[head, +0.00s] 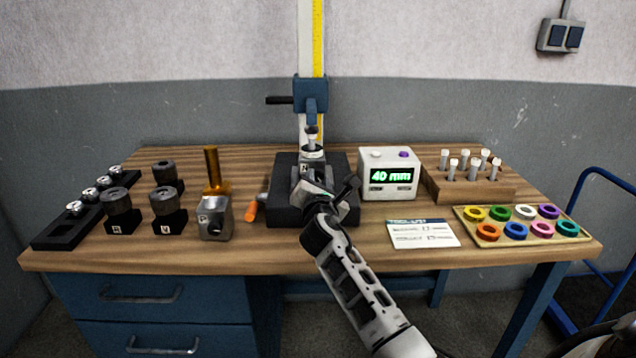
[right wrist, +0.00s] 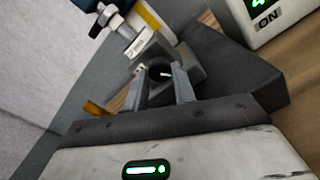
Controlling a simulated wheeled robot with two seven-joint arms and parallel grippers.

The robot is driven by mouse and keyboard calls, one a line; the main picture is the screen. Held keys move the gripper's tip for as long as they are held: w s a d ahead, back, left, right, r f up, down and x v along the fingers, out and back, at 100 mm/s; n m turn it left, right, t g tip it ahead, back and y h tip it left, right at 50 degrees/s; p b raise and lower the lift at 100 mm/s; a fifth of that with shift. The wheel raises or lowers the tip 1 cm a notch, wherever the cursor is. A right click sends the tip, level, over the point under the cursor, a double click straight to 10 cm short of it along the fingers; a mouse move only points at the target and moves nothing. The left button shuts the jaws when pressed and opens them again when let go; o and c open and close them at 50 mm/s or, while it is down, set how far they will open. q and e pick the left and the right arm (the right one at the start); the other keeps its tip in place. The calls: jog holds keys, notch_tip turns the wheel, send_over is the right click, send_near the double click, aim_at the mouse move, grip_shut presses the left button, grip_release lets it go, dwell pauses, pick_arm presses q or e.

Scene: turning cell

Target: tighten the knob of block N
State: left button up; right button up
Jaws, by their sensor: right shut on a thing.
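Block N (head: 304,172), a grey metal block with a small N label, stands upright on the black base (head: 284,206) of the measuring stand. In the right wrist view the block (right wrist: 188,66) shows a round dark opening. My right gripper (head: 318,192) is at the front of the block and hides its lower part. In the wrist view its two fingers (right wrist: 165,88) are close together against the block, shut on what seems to be its knob. The knob itself is mostly hidden. My left gripper is not in view.
A display box (head: 388,174) reading 40 mm stands right of the base. A card (head: 423,234), ring tray (head: 512,226) and peg rack (head: 465,184) fill the right side.

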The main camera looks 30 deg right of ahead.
jog(key=m+b, duration=0.1)
jog(key=m, duration=0.5)
jog(key=shift+f, duration=0.1)
jog(key=shift+m, duration=0.3)
dwell(0.3)
jog(key=o, duration=1)
jog(key=b+v, duration=0.1)
jog(key=v, duration=1.5)
